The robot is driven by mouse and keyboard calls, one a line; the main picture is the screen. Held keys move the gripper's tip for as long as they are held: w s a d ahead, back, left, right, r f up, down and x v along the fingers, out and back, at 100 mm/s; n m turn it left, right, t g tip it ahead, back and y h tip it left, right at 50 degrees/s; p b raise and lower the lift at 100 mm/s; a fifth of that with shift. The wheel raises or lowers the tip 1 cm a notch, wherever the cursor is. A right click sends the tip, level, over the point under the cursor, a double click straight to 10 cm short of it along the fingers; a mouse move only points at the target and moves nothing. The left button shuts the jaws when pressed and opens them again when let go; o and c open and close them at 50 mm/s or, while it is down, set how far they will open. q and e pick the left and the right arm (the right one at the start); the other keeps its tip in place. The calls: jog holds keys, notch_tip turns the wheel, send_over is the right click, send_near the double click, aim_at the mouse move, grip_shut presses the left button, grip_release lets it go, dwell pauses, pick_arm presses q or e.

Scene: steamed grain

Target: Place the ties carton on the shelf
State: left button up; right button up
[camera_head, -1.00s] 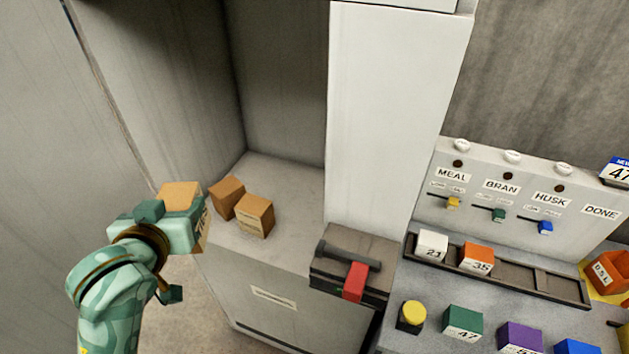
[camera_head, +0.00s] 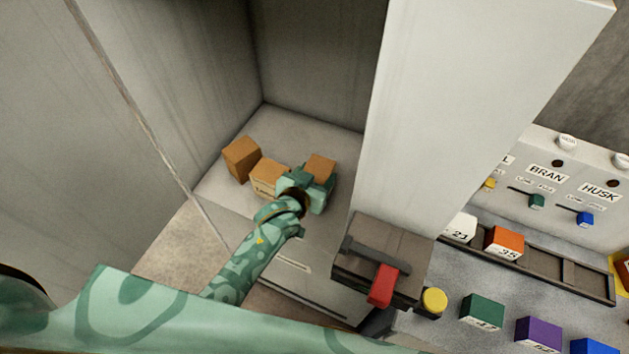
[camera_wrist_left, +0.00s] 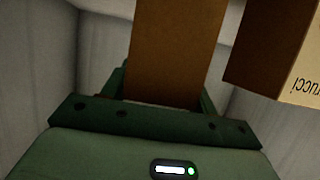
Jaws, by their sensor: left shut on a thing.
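The ties carton, a brown box (camera_head: 320,167), is in my left gripper (camera_head: 313,182) above the right part of the grey shelf (camera_head: 300,130). In the left wrist view the carton (camera_wrist_left: 175,50) stands between the fingers of my left gripper (camera_wrist_left: 160,98), which is shut on it. Its label does not show now. I cannot tell whether its underside touches the shelf. My right gripper is not in view.
Two other brown cartons stand on the shelf, one at the back left (camera_head: 242,159) and one (camera_head: 268,177) just left of my gripper. A tall white panel (camera_head: 450,110) bounds the shelf on the right. A dark box with a red latch (camera_head: 383,285) stands in front of the panel.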

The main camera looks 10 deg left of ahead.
pick_arm(q)
jog(key=shift+s+f+b, duration=0.1)
jog(key=shift+f+b, duration=0.25)
jog(key=shift+f, duration=0.9)
jog(key=shift+f, duration=0.2)
jog(key=o, duration=1.1)
jog(key=shift+o, duration=0.4)
